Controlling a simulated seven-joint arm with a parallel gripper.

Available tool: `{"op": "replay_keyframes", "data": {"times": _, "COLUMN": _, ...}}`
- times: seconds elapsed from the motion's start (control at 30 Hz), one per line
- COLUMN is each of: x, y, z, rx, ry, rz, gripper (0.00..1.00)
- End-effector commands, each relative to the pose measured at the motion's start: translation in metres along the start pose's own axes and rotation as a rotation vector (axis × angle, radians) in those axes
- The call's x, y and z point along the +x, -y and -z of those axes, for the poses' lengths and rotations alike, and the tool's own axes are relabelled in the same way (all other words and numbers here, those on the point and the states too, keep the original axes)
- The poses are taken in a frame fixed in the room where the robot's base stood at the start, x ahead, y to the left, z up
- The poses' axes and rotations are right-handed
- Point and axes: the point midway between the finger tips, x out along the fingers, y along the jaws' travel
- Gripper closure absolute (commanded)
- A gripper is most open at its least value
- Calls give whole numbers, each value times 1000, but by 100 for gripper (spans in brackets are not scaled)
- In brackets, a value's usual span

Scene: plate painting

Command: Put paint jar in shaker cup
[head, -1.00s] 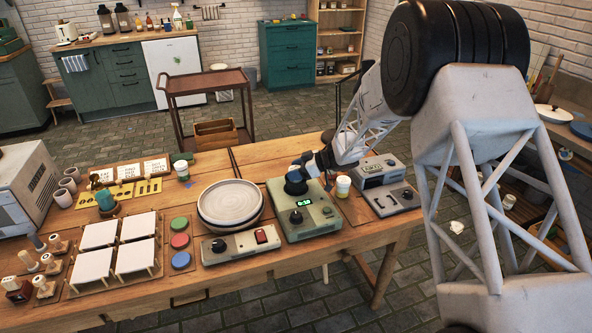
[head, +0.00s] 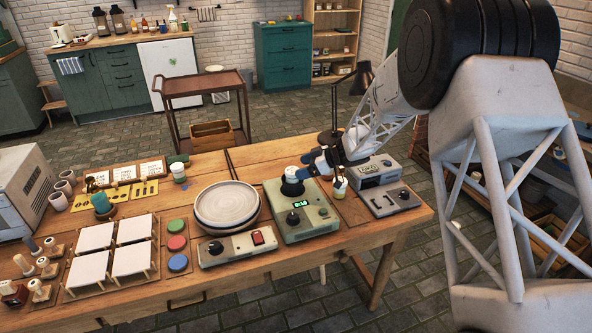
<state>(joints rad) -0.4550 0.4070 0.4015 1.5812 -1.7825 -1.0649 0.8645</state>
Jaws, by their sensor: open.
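The shaker is a green box (head: 310,222) with a lit green display and a black knob, near the middle of the table. A dark round cup (head: 291,188) sits on its top, with a white round piece (head: 292,173) showing in its opening; I cannot tell if this is a jar. A small white and yellow paint jar (head: 340,189) stands right of the shaker. My gripper (head: 333,174) is open at this jar, partly covering its top. Whether the fingers touch it is not clear.
A grey device (head: 390,197) stands close on the right, with a dark lamp (head: 358,85) behind it. A pottery wheel bowl (head: 227,204) and a control box (head: 238,246) are left of the shaker. Colored discs (head: 177,243) and white tiles (head: 133,259) lie farther left.

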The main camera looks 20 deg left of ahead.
Motion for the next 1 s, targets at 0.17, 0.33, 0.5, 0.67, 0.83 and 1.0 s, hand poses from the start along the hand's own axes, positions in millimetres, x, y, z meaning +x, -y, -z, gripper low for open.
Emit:
{"op": "replay_keyframes", "data": {"times": 0.17, "x": -31, "y": 0, "z": 1, "rx": 0, "ry": 0, "rz": -2, "gripper": 18}}
{"op": "replay_keyframes", "data": {"times": 0.33, "x": -54, "y": 0, "z": 0, "rx": 0, "ry": 0, "rz": -1, "gripper": 18}}
{"op": "replay_keyframes", "data": {"times": 0.5, "x": -68, "y": 0, "z": 1, "rx": 0, "ry": 0, "rz": -1, "gripper": 18}}
{"op": "replay_keyframes", "data": {"times": 0.67, "x": -72, "y": 0, "z": 0, "rx": 0, "ry": 0, "rz": 0, "gripper": 18}}
{"op": "replay_keyframes", "data": {"times": 0.83, "x": -72, "y": 0, "z": 0, "rx": 0, "ry": 0, "rz": 0, "gripper": 18}}
{"op": "replay_keyframes", "data": {"times": 1.0, "x": -72, "y": 0, "z": 0, "rx": 0, "ry": 0, "rz": 0, "gripper": 18}}
